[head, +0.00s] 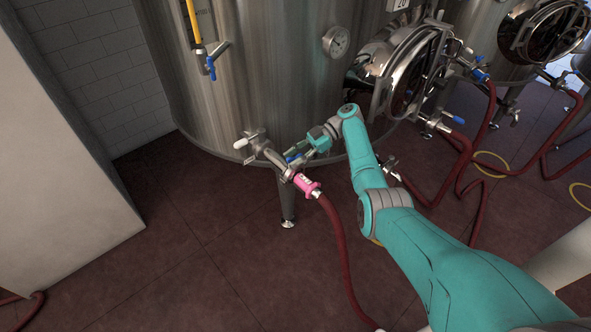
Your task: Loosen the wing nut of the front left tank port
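The front left tank port (257,143) is a steel fitting low on the tank wall, with a white-tipped handle (240,144) pointing left. A pipe runs from it down to a pink coupling (306,185) on a dark red hose (338,240). A blue valve lever (293,158) is beside the pipe. My gripper (298,153) is at the port's right side, close to the lever and pipe. Its fingers are small and overlap the fitting, so I cannot tell whether they are open or touch anything. I cannot pick out the wing nut clearly.
A tank leg (286,200) stands below the port. More red hoses (465,165) lie at right. A pale block (60,150) fills the left; floor between is clear.

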